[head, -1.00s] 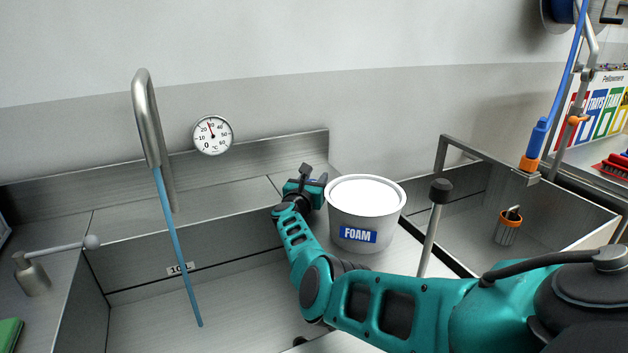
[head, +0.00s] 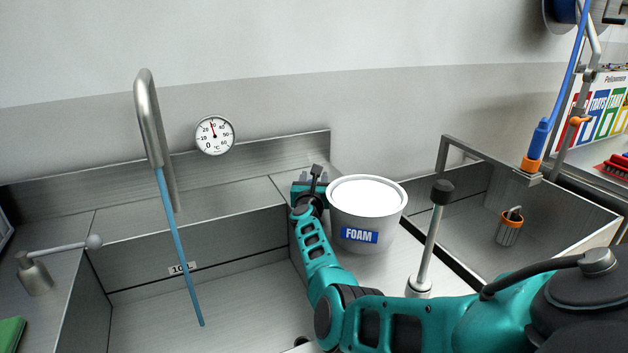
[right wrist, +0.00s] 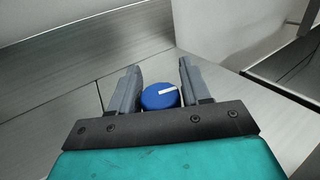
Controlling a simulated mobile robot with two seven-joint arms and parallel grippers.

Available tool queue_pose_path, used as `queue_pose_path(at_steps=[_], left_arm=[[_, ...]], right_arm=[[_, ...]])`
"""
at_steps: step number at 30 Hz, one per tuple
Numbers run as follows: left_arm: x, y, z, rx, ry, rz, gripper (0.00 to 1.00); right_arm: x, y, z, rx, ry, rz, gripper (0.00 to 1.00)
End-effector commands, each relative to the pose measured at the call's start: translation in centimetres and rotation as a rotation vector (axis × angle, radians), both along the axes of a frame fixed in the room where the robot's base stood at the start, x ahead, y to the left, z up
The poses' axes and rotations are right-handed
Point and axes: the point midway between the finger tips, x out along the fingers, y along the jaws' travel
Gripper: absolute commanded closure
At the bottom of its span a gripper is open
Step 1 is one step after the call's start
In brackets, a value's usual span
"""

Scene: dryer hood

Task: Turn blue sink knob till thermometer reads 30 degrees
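The blue sink knob (right wrist: 160,97) shows in the right wrist view, with a white mark pointing right. My right gripper (right wrist: 160,85) has its two fingers apart on either side of the knob, with a small gap visible on the right. In the head view my right gripper (head: 310,188) is over the ledge just left of the foam bucket and hides the knob. The round white thermometer (head: 215,135) is on the wall. Its red needle points almost straight up, slightly left, close to 30. My left gripper is not in view.
The white foam bucket (head: 366,207) stands close to my right gripper. A black-topped lever (head: 431,240) stands to its right. A bent pipe with a blue rod (head: 178,245) hangs over the sink (head: 235,235). A ball-ended lever (head: 65,247) is at left.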

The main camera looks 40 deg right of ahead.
Motion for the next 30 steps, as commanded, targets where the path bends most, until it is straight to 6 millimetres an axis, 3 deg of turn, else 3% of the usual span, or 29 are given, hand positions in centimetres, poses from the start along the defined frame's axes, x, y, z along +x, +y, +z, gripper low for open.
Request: queue_pose_path(at_steps=[5, 14, 19, 30], left_arm=[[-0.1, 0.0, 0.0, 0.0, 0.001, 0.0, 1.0], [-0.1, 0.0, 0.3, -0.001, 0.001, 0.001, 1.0], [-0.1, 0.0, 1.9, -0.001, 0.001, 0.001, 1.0], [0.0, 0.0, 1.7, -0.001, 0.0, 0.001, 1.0]], right_arm=[[0.0, 0.0, 0.0, 0.0, 0.0, -0.001, 0.37], [0.1, 0.0, 0.7, 0.001, -0.003, -0.001, 0.37], [0.0, 0.0, 3.7, 0.003, -0.008, -0.003, 0.37], [0.1, 0.1, 8.8, 0.005, -0.009, -0.002, 0.37]])
